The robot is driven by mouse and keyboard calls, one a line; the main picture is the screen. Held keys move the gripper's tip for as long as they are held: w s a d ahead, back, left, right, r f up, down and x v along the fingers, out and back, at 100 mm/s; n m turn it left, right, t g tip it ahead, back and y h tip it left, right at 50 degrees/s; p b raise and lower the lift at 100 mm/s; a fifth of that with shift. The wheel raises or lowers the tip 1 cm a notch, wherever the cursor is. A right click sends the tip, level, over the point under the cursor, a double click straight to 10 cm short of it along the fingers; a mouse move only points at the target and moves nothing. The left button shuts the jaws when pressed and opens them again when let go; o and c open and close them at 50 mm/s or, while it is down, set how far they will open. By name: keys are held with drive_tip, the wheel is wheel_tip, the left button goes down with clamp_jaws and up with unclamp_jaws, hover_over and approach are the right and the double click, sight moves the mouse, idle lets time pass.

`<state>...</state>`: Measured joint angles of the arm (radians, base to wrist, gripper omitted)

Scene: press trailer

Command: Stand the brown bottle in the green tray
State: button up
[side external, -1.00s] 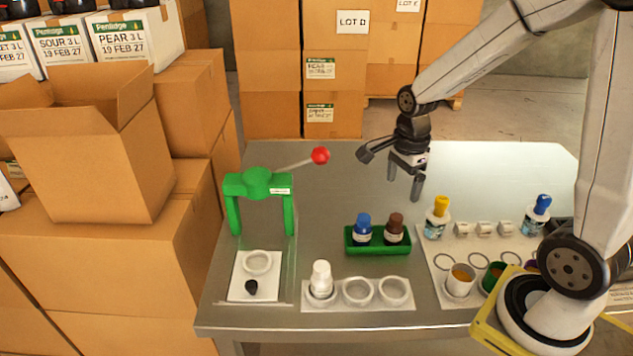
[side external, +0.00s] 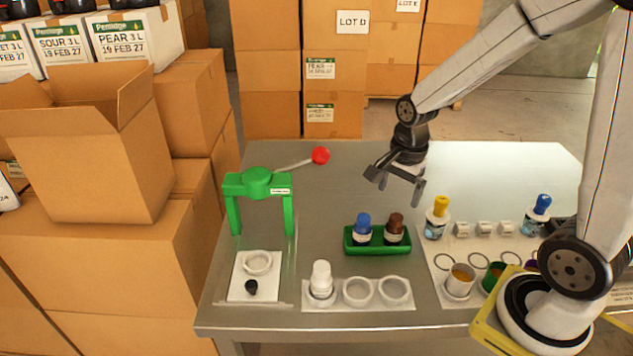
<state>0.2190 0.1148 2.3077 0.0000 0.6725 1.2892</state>
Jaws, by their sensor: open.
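The brown-capped bottle (side external: 395,229) stands upright in the green tray (side external: 378,250), in its right part. A blue-capped bottle (side external: 362,229) stands upright beside it in the left part of the tray. My gripper (side external: 397,193) is open and empty above and behind the tray, its two fingers spread and pointing down. It is apart from both bottles.
A green press (side external: 258,187) with a red-knobbed lever stands left. A white holder (side external: 358,304) with a white bottle (side external: 321,280) and two empty rings lies in front. A white board (side external: 447,262) with yellow- and blue-capped bottles and cups is right. The table's back is clear.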

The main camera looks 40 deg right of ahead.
drive_tip(key=s+a+f+n+t, duration=0.2)
drive_tip(key=a+n, duration=0.5)
drive_tip(key=n, duration=1)
drive_tip(key=shift+s, duration=0.55)
drive_tip(key=shift+f, duration=0.1)
